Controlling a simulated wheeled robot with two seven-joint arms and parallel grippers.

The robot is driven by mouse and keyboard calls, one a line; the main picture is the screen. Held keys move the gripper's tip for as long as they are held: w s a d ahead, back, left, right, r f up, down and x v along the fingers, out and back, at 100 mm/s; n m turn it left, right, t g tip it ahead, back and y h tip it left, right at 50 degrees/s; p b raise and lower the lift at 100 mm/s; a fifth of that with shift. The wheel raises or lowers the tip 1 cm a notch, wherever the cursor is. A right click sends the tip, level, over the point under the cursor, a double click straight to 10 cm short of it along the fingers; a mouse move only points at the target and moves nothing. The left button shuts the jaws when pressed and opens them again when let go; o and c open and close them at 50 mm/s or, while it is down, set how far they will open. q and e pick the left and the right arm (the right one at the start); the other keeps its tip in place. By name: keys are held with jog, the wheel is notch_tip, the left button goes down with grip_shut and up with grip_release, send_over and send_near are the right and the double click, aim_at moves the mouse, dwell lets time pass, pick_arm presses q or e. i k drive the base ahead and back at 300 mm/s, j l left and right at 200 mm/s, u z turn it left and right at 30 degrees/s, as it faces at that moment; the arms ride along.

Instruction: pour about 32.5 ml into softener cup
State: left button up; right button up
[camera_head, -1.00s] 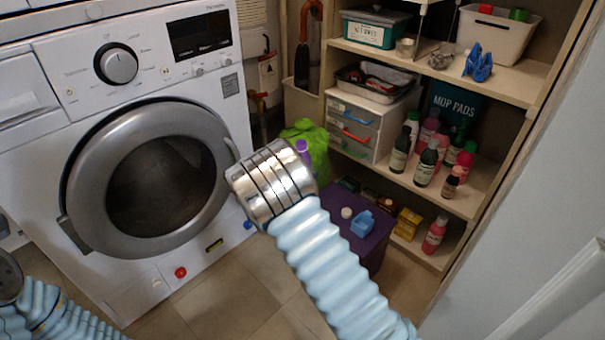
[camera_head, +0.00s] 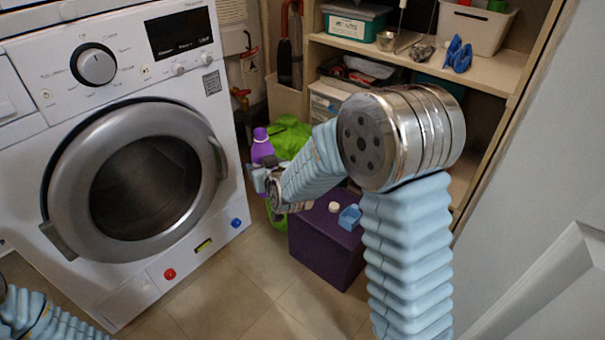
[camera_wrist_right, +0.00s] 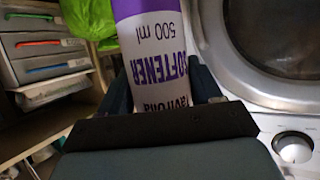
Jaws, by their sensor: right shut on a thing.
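The softener bottle (camera_head: 262,148), purple with a white label, shows its purple top in the head view, left of the purple stool and in front of the washer's right side. Its lower part is hidden there by my right gripper (camera_head: 262,178). In the right wrist view the bottle (camera_wrist_right: 155,45) sits between the dark fingers, its label reading "SOFTENER 500 ml" upside down. My right gripper is shut on it. A small light-blue cup (camera_head: 349,217), likely the softener cup, stands on the purple stool (camera_head: 325,248), right of the gripper. My left gripper is out of view.
A small white cap (camera_head: 334,207) lies on the stool beside the cup. The washer (camera_head: 215,130) stands at left with its round door shut. A green bag (camera_head: 290,135) is behind the bottle. Shelves (camera_head: 490,75) stand at right, partly hidden by my right arm. The floor in front is clear.

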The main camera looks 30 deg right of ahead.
aim_at(350, 218)
jog(key=i+j+z, duration=0.1)
jog(key=z, duration=0.25)
jog(key=i+j+z, duration=0.15)
jog(key=z, duration=0.2)
jog(key=i+j+z, duration=0.2)
jog(key=z, duration=0.2)
